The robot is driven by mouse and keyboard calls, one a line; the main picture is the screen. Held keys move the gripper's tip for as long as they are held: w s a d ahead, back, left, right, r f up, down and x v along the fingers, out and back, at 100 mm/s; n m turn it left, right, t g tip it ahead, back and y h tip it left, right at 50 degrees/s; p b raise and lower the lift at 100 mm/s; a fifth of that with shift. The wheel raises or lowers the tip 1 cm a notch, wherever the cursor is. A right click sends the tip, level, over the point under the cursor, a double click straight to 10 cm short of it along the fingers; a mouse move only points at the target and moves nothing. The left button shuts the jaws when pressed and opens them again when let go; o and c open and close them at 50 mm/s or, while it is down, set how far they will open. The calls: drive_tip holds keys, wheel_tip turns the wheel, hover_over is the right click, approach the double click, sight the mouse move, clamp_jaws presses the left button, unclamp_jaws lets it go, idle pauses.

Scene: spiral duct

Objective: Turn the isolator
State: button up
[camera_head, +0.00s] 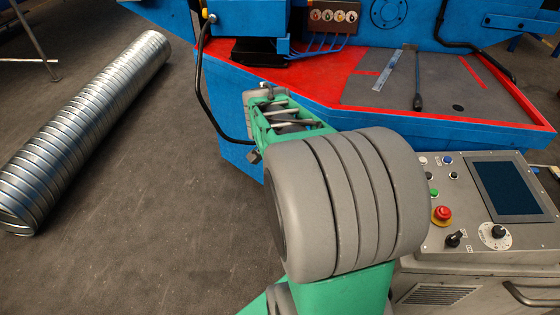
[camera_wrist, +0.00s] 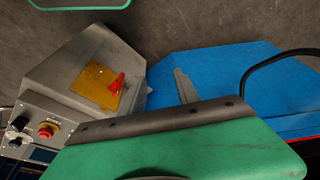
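The isolator is a red rotary handle (camera_wrist: 117,86) on a yellow plate (camera_wrist: 92,86), which is on the grey side of the control console. It shows in the wrist view, left of centre; in the head view I cannot see it. The handle lies at a slant. My gripper (camera_wrist: 185,86) shows in the wrist view as one grey finger beyond my green hand body, to the right of the handle and apart from it in the picture. The other finger is not clear, so its opening cannot be told. I see nothing held.
The console (camera_head: 475,205) stands at the right, with a screen (camera_head: 507,188), a red emergency stop (camera_head: 441,213) and knobs. A blue and red machine (camera_head: 320,78) fills the back, with a black cable (camera_head: 203,85). A spiral duct (camera_head: 85,130) lies at left. Grey floor (camera_head: 170,230) is open between.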

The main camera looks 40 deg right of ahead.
drive_tip(key=shift+w+a+r+n+p, duration=0.2)
drive_tip(key=shift+a+r+n, duration=0.3)
drive_tip(key=shift+a, duration=0.25)
drive_tip(key=shift+w+a+r+n+p, duration=0.15)
drive_tip(key=shift+a+r+n, duration=0.3)
drive_tip(key=shift+a, duration=0.25)
